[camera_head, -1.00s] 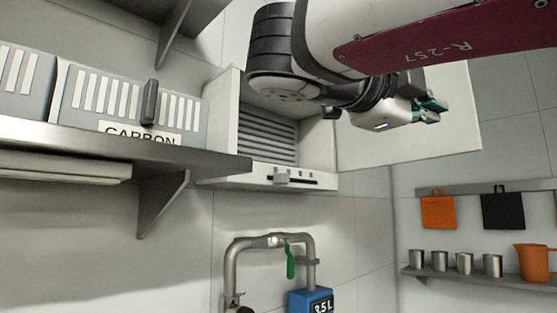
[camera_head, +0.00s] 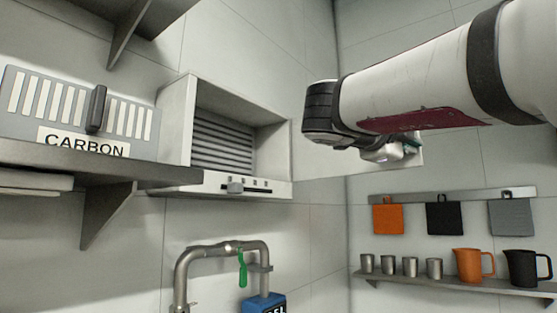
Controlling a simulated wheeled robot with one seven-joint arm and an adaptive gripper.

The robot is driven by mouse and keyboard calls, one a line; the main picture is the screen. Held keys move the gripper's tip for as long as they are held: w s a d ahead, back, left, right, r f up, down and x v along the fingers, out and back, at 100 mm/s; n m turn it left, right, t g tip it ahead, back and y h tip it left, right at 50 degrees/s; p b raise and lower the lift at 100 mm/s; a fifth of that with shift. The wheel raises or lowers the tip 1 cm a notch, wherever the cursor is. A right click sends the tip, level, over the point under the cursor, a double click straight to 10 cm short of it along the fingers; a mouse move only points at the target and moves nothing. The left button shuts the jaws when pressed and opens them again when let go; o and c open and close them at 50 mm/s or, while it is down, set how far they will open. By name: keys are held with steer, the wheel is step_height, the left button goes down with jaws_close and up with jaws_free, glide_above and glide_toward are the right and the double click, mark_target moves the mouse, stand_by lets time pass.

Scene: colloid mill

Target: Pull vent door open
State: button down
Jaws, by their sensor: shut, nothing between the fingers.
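The vent housing (camera_head: 180,135) is a pale wall box with its front open and grey louvres (camera_head: 222,145) showing inside. Its vent door (camera_head: 414,158) is a plain white panel, swung wide out to the right of the housing. My arm hides most of the door. My gripper (camera_head: 408,147) is in front of the door, right of the housing, small and partly hidden by my wrist. Its teal fingertips are shut and empty. I cannot tell whether they touch the door.
A shelf (camera_head: 170,176) with a CARBON box (camera_head: 75,115) stands left of the housing. A slider knob (camera_head: 235,187) is on the housing's lower ledge. Below are a pipe with a green handle (camera_head: 242,268) and a blue meter (camera_head: 268,304). Cups and jugs (camera_head: 468,265) stand at right.

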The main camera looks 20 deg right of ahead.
steer(key=shift+d, duration=0.1)
steer(key=p+x, duration=0.2)
steer(key=x, duration=0.5)
steer(key=shift+p, duration=0.4)
steer(key=shift+w+d, duration=0.15)
